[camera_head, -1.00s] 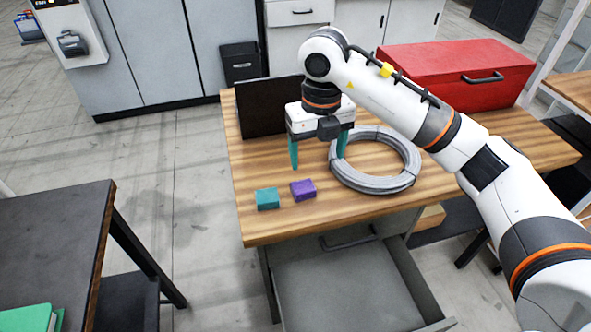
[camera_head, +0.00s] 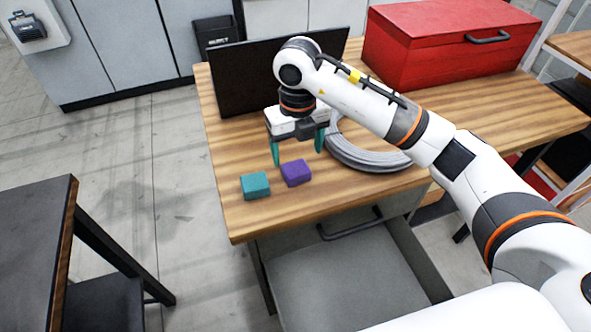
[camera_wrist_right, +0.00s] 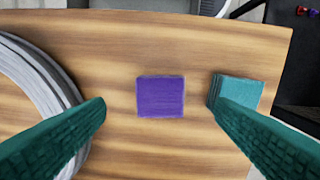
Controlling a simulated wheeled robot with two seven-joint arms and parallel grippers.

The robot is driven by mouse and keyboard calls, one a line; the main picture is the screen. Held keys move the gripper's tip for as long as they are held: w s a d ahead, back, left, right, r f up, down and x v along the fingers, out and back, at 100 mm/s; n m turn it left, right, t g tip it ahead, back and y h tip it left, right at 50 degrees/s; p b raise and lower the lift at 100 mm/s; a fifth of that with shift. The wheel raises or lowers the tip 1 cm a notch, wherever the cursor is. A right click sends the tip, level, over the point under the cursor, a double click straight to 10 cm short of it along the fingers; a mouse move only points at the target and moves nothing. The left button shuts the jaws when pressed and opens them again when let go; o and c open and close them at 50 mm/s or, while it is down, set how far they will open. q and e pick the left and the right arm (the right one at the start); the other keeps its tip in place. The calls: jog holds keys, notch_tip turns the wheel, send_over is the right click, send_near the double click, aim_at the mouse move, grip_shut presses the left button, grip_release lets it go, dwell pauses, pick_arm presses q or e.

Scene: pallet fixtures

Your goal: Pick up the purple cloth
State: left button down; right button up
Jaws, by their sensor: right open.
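The purple cloth (camera_head: 296,173) is a small folded block lying on the wooden table, near its front left corner. In the right wrist view the purple cloth (camera_wrist_right: 160,96) lies between my fingers, a little beyond their tips. My right gripper (camera_head: 298,158) is open and empty, pointing down above and just behind the cloth. Its two teal fingers show in the right wrist view (camera_wrist_right: 160,103), wide apart. A teal cloth (camera_head: 255,185) lies just left of the purple one; in the right wrist view this teal cloth (camera_wrist_right: 240,92) is partly behind a fingertip. My left gripper is out of view.
A grey coiled hose (camera_head: 365,150) lies right of the gripper, close to one finger. A dark monitor-like panel (camera_head: 240,85) and a red toolbox (camera_head: 445,45) stand behind. An open grey drawer (camera_head: 345,285) juts out below the table's front edge.

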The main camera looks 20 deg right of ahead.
aim_at(296, 168)
jog(key=shift+f, duration=0.7)
jog(key=f, duration=0.1)
jog(key=f+p, duration=0.1)
jog(key=f, duration=0.2)
jog(key=shift+w+f+p, duration=0.2)
jog(key=shift+w+p, duration=0.05)
jog(key=shift+p, duration=0.1)
jog(key=shift+f, duration=0.5)
jog(key=c, duration=1.1)
jog(key=shift+o, duration=0.2)
notch_tip(296, 168, up, 10)
jog(key=b, duration=0.1)
jog(key=shift+b, duration=0.4)
jog(key=o, duration=0.4)
jog(key=c, duration=0.3)
